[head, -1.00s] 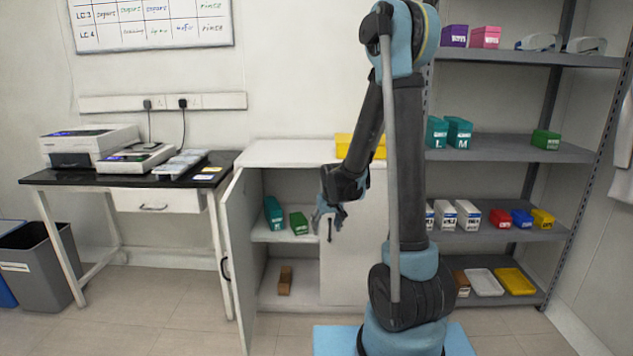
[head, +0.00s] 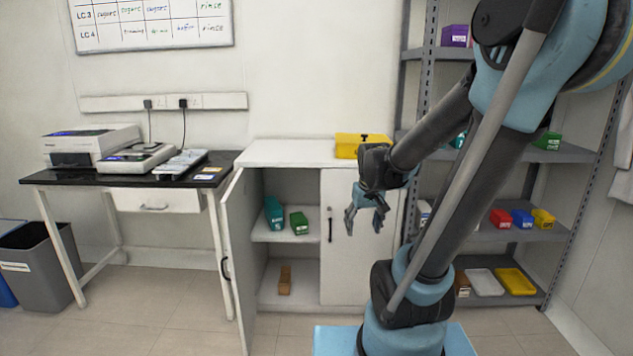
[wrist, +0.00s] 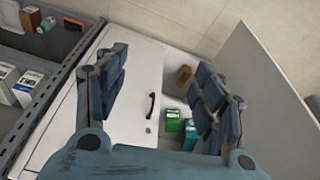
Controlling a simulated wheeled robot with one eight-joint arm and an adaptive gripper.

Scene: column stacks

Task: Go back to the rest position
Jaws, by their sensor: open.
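My gripper (head: 367,212) hangs in front of the closed right door of the white cabinet (head: 290,153) in the head view, fingers pointing down. It is open, with nothing between its fingers. In the wrist view my gripper (wrist: 160,95) shows its two blue fingers spread wide, with the cabinet door and its black handle (wrist: 152,104) behind the gap.
The cabinet's left door (head: 236,250) stands open. Inside are a teal box (head: 274,213), a green box (head: 299,222) and a brown block (head: 285,280). A yellow case (head: 350,146) sits on top. Grey shelves (head: 480,238) stand at right, a black-topped desk (head: 110,180) at left.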

